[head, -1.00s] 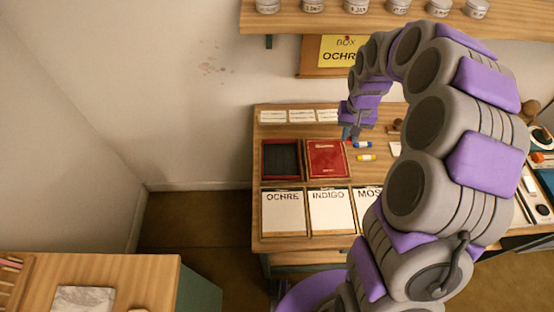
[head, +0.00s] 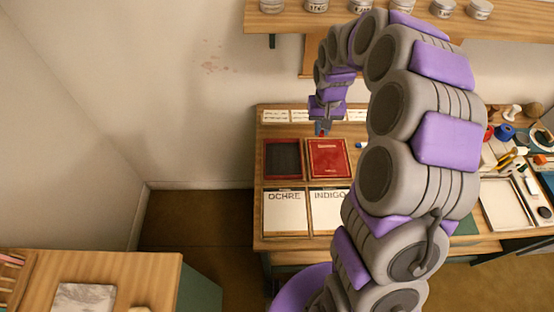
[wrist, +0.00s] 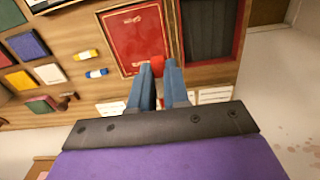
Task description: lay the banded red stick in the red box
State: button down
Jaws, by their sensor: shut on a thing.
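The red box (head: 266,160) is open, red-rimmed and dark inside, left of the lid. In the wrist view the open red box (wrist: 239,32) is right of the red lid (wrist: 133,38). The gripper appears nearer the lid than the open box.
A blue-banded stick (wrist: 97,73) and a yellow-banded stick (wrist: 86,55) lie beside the lid. Boards marked OCHRE (head: 285,215) and INDIGO (head: 328,215) lie in front. White labels (head: 275,116) line the back. A shelf with jars (head: 317,5) is above.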

jog(key=shift+a+f, duration=0.1)
jog(key=shift+a, duration=0.1)
jog(key=s+a+f+p, duration=0.1)
jog(key=s+a+f, duration=0.1)
jog(key=s+f, duration=0.2)
jog(key=s+a+f+p, duration=0.2)
jog(key=s+a+f, duration=0.1)
jog(key=s, duration=0.3)
jog(key=s+a+f+p, duration=0.1)
jog(key=s+a+f, duration=0.1)
jog(key=s+f, duration=0.2)
jog(key=shift+s+a+f, duration=0.15)
jog(key=shift+s+f, duration=0.05)
jog(key=shift+f, duration=0.2)
jog(key=shift+s+a+f, duration=0.1)
jog(key=shift+s+f, duration=0.1)
jog(key=shift+f, duration=0.2)
jog(key=b, duration=0.2)
send_over(283, 165)
jog(key=shift+s+f, duration=0.35)
jog(key=shift+f, duration=0.5)
jog(key=shift+w+a, duration=0.1)
jog(key=shift+w, duration=0.45)
notch_tip(283, 165, down, 4)
jog(key=shift+r+b, duration=0.2)
jog(key=shift+b, duration=0.1)
jog(key=shift+r, duration=0.1)
jog(key=shift+s+f, duration=0.15)
jog(key=shift+f, duration=0.1)
